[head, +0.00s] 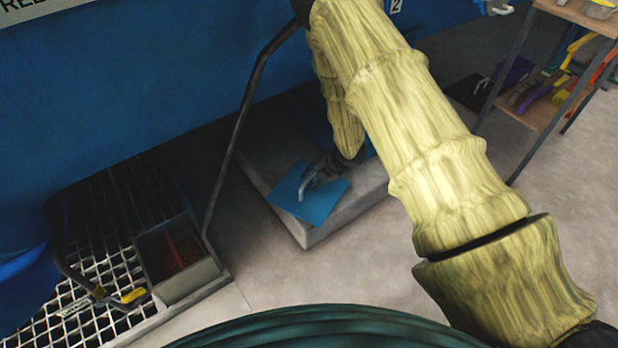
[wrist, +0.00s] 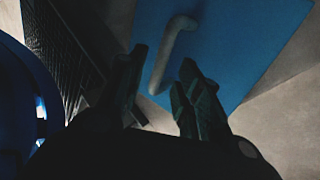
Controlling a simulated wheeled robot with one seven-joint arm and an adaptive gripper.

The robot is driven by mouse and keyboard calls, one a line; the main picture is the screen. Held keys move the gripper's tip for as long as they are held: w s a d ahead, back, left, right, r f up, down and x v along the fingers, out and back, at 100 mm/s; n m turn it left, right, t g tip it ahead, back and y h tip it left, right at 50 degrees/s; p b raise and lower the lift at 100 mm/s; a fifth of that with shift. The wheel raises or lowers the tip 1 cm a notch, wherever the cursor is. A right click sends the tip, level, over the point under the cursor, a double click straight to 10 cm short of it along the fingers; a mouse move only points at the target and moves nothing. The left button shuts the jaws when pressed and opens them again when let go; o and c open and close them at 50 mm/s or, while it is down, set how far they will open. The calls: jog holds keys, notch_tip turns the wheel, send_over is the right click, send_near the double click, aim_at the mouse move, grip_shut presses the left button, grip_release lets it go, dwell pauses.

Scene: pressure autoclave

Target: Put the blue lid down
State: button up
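The blue lid (head: 318,206) is a flat square plate with a pale bent handle (head: 305,186). In the head view it appears at the front edge of a low grey slab (head: 345,221); I cannot tell whether it rests flat on it. My gripper (head: 319,173) is just above the lid, by the handle. In the wrist view the lid (wrist: 235,40) fills the upper middle. My gripper's dark fingers (wrist: 162,85) are apart, with the handle's near end between or just beyond them. Contact with the handle cannot be made out.
A grey box (head: 182,262) with something red inside stands on a floor grating (head: 100,235) at left. A dark bar (head: 237,135) slants down beside it. The large blue vessel (head: 130,80) is behind. A shelf with tools (head: 545,105) stands at right. Pale floor (head: 380,270) is clear in front.

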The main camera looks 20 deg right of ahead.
jog(key=p+v, duration=0.2)
jog(key=v, duration=0.5)
jog(key=shift+s+r, duration=0.15)
jog(key=shift+r, duration=0.15)
jog(key=s+a+f+m+g+h, duration=0.1)
jog(key=s+f+m, duration=0.4)
jog(key=s, duration=0.4)
jog(key=s+f+m+g+h, duration=0.1)
jog(key=s+f+m, duration=0.1)
jog(key=s+m, duration=0.7)
jog(key=s+a+f+m+h, duration=0.1)
jog(key=s+f+m, duration=0.35)
jog(key=s, duration=0.55)
jog(key=s+r+m+g+h, duration=0.1)
jog(key=s+m+g, duration=0.2)
jog(key=s+m, duration=0.5)
jog(key=s, duration=0.6)
jog(key=shift+r+h, duration=0.3)
jog(key=shift+r, duration=0.1)
jog(key=shift+s+d+m, duration=0.1)
jog(key=shift+m, duration=0.15)
